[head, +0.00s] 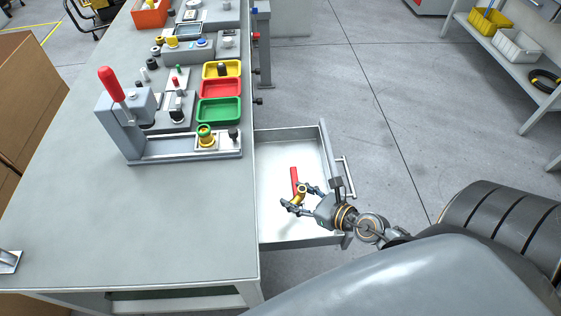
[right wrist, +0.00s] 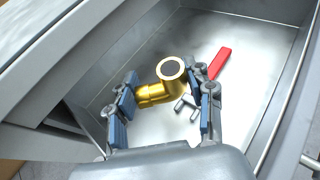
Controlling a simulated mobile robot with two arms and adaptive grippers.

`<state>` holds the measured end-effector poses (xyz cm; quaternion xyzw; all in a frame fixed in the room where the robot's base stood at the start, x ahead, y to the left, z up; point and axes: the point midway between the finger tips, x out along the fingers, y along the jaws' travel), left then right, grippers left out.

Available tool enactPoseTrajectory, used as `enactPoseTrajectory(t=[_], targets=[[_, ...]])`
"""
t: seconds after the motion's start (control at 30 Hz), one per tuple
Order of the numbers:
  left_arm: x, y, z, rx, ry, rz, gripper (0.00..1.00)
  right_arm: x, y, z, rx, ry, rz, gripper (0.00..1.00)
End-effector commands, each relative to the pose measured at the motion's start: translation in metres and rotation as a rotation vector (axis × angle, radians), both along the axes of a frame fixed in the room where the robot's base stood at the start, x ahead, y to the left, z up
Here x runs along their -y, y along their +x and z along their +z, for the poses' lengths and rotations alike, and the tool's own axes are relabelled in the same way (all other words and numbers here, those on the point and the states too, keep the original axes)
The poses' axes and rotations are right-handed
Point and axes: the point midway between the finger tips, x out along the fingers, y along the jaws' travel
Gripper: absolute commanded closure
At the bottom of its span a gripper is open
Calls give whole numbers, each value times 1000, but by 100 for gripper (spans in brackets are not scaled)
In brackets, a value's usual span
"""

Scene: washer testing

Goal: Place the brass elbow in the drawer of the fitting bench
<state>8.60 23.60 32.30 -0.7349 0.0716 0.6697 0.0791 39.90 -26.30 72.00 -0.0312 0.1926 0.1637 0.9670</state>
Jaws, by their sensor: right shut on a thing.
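The brass elbow (head: 300,194) is held by my right gripper (head: 304,200) over the open drawer (head: 270,215) of the fitting bench (head: 185,225). In the right wrist view the elbow (right wrist: 160,86) sits between the two blue-padded fingers (right wrist: 165,105), its round open end facing up towards the camera. The drawer floor is below it; whether the elbow touches the floor I cannot tell. My left gripper is not in view.
A tool with a red handle (head: 294,176) lies in the drawer beside the elbow; its handle also shows in the right wrist view (right wrist: 219,62). Yellow, red and green trays (head: 219,110) and a red-levered press (head: 113,86) stand on the bench. The back of the drawer is clear.

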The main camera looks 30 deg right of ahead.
Motion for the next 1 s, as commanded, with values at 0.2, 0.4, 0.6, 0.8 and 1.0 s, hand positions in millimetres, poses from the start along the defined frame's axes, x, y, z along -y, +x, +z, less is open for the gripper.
enactPoseTrajectory(t=[0.2, 0.4, 0.6, 0.8, 1.0], targets=[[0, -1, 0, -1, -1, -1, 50, -17, 47, -21, 7, 3, -1, 84], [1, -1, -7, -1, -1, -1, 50, -29, 84, -44, 6, 2, -1, 84], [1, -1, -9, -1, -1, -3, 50, -35, 98, -52, 4, 0, 0, 84], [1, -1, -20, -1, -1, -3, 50, -43, 120, -70, 4, 0, 2, 84], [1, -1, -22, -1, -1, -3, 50, -45, 127, -75, 3, 1, 1, 84]])
